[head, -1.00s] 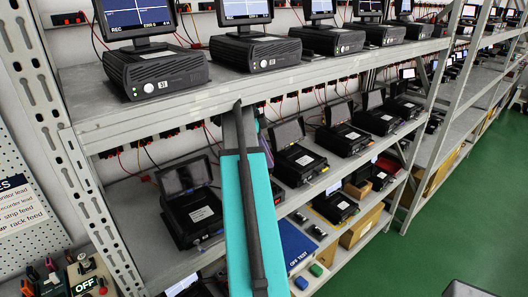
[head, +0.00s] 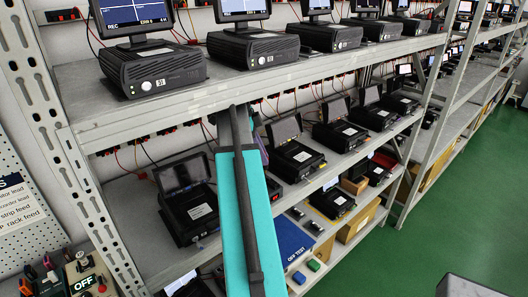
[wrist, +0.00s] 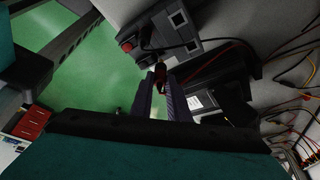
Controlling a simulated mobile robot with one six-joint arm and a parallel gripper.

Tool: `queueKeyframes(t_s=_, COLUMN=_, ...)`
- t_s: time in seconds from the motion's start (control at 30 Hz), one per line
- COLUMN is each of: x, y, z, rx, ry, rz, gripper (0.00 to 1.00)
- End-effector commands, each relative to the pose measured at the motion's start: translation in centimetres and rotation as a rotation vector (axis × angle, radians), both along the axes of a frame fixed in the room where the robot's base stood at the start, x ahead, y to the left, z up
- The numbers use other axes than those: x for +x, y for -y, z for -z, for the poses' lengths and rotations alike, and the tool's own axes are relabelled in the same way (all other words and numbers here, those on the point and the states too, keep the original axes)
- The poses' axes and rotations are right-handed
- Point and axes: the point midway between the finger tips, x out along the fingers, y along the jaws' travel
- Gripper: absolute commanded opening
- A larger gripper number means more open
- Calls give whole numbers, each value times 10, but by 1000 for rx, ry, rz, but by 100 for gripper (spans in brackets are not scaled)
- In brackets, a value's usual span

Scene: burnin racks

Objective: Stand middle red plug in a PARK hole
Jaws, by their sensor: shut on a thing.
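In the wrist view my gripper (wrist: 162,97) is shut on a small red plug (wrist: 161,73), which sticks out past the purple fingertips. A dark lead runs from near the plug to the right. Just beyond the plug is a grey box (wrist: 155,32) with dark square openings and a round red part. I cannot tell whether the plug touches this box, and no PARK lettering is readable. In the head view my arm hides most of the gripper; only a sliver of purple shows beside the arm, at the lower shelf.
A black recorder (wrist: 222,98) sits close right of the gripper in the wrist view, with loose red and yellow wires (wrist: 292,75) beyond. In the head view the upper shelf (head: 180,105) passes just above my arm's far end. Green floor (head: 420,220) is open at right.

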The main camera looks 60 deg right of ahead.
Motion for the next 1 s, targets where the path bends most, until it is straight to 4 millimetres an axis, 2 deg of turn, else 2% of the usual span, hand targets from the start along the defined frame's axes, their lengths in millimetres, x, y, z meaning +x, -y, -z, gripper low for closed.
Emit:
queueKeyframes(t_s=0.1, x=-2, y=-1, z=9, rx=1, ry=-1, rz=2, gripper=0)
queueKeyframes(t_s=0.3, x=-3, y=-1, z=16, rx=0, ry=0, rz=2, gripper=0)
queueKeyframes(t_s=1.0, x=-3, y=-1, z=18, rx=1, ry=0, rz=4, gripper=0)
